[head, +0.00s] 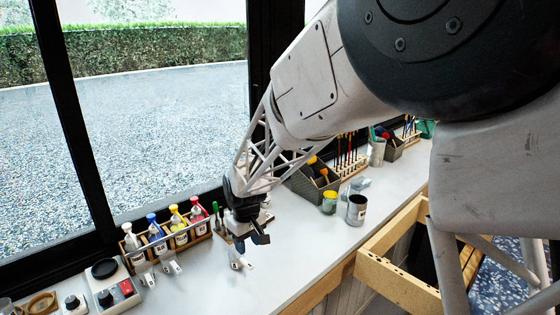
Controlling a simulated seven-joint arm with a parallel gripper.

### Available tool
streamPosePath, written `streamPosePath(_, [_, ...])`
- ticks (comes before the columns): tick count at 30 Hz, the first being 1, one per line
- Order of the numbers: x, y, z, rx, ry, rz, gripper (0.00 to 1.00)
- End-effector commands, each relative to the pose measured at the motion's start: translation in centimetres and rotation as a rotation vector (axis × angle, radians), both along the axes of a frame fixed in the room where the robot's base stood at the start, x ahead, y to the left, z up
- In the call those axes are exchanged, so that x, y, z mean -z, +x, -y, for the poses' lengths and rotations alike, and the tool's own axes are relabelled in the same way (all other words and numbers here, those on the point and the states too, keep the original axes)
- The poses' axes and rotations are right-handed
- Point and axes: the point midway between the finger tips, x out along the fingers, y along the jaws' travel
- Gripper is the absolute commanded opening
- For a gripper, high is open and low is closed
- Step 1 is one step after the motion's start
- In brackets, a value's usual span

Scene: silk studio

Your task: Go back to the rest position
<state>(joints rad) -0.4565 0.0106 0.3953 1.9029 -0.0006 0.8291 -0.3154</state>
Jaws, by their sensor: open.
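My gripper (255,235) is at the end of my arm, which reaches down from the upper right. It hangs over the white worktop (300,260), pointing down, to the right of a rack of bottles. The jaws look open and I see nothing held between them. A small pale fitting (240,262) stands on the worktop just below and left of the gripper tips. My arm hides part of the worktop and the window frame behind it.
A wooden rack (212,236) holds several dye bottles. A hotplate-like device (112,286) stands at the left.

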Motion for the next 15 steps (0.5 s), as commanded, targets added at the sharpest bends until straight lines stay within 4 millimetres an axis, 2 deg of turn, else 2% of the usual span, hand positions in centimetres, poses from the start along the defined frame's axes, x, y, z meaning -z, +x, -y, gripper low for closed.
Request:
streamPosePath(8, [-3.6,-1.9,4.5,0.083,0.011,0.026,0.46])
streamPosePath(15, [-7.6,-5.3,10.4,0.198,0.024,0.055,0.46])
